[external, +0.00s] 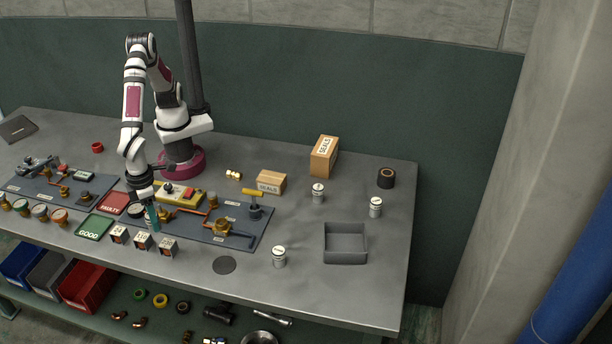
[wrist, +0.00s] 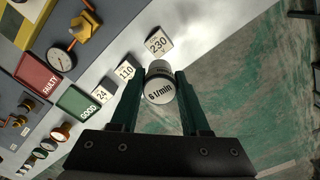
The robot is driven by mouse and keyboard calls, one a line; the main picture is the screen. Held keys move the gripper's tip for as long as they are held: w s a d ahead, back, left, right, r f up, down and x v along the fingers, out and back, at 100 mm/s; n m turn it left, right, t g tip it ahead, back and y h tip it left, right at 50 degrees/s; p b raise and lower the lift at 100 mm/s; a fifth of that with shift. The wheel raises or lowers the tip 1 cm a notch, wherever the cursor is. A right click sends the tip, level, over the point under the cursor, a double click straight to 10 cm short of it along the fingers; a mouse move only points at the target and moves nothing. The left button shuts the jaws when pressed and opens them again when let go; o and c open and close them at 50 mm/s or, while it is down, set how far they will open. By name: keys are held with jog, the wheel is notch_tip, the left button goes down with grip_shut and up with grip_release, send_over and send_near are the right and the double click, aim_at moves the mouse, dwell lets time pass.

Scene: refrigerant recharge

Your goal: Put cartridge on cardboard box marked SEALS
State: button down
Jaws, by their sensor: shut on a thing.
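My gripper (wrist: 162,78) is shut on a white cylindrical cartridge (wrist: 160,91) marked "6 l/min", with a green finger on each side. In the external view my gripper (external: 152,218) is low at the left front of the bench, just above the row of small numbered blocks; the held cartridge is hardly visible there. A tall cardboard box (external: 324,158) marked SEALS stands at the back right. A lower, wider cardboard box (external: 271,183) lies nearer the middle; its small label also seems to read SEALS. Both boxes are well right of my gripper.
Similar white cartridges stand at the right (external: 318,193), far right (external: 376,207) and front (external: 279,257). A grey tray (external: 345,256) is at the right. Numbered blocks (external: 143,241) and a valve panel (external: 238,237) are near my gripper.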

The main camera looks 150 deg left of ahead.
jog(key=shift+s+d+r, duration=0.35)
jog(key=w+a+r+n, duration=0.15)
jog(key=a+n, duration=0.25)
jog(key=a, duration=0.8)
jog(key=w+a+r+n, duration=0.1)
jog(key=a+r+n, duration=0.3)
jog(key=a, duration=0.8)
jog(key=w+a+r+n, duration=0.1)
jog(key=a+n, duration=0.4)
jog(key=a, duration=0.6)
jog(key=s+a+r+n, duration=0.1)
jog(key=s+a+n, duration=0.2)
jog(key=s+a, duration=0.35)
jog(key=s+a+r+n, duration=0.2)
jog(key=s+a+n, duration=0.1)
jog(key=a, duration=0.7)
jog(key=s+a+f, duration=0.2)
jog(key=a, duration=0.1)
jog(key=s+a+f, duration=0.2)
jog(key=a, duration=0.1)
jog(key=s+a+f, duration=0.1)
jog(key=a+f, duration=0.2)
jog(key=a, duration=0.1)
jog(key=shift+s, duration=0.4)
send_over(325, 145)
jog(key=shift+d+f, duration=0.1)
jog(key=shift+f, duration=2)
jog(key=shift+f, duration=0.1)
